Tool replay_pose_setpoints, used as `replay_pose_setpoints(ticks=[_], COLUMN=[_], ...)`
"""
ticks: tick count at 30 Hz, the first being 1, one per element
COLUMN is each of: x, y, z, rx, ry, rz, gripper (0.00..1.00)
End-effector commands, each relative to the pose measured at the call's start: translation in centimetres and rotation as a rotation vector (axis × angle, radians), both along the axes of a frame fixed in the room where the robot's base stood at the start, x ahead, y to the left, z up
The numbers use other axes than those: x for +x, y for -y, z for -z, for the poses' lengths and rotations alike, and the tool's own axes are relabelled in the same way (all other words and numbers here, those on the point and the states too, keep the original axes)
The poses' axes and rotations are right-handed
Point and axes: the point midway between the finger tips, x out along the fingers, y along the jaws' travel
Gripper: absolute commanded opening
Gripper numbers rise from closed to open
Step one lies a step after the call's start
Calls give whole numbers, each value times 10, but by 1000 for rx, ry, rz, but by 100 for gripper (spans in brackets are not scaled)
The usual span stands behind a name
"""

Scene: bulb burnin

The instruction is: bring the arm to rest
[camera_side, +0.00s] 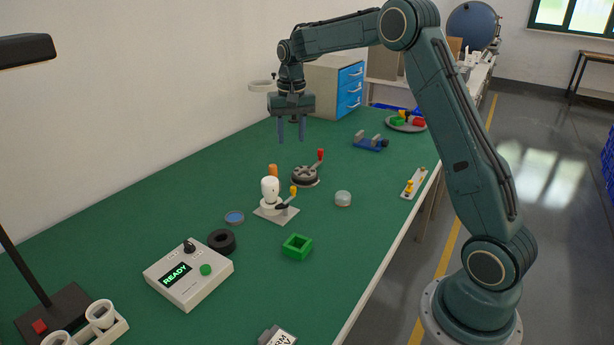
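My gripper (291,131) hangs in the air over the green table (190,218), fingers pointing down. Its two fingers are apart with nothing between them. My arm reaches in from the right, bent at a high elbow. A control box (189,273) at the front left has a screen reading "READY", a black knob and a green button.
Near the fixture are a round device with a red handle (305,176), a black ring (222,241), a green square block (297,247) and a small round tin (343,198). A blue-drawer cabinet (335,87) stands behind. A lamp (52,312) and white cups (100,314) are front left.

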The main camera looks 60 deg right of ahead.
Motion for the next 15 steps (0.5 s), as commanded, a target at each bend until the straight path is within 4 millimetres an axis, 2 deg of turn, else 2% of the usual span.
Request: replay_pose_setpoints(ticks=[1,6,15], x=[-6,-29,-78], y=[-8,-33,-75], z=[-11,-41,-83], rx=[-5,-20,-49], ry=[14,53,124], rz=[-19,-85,-202], gripper=[40,40,40])
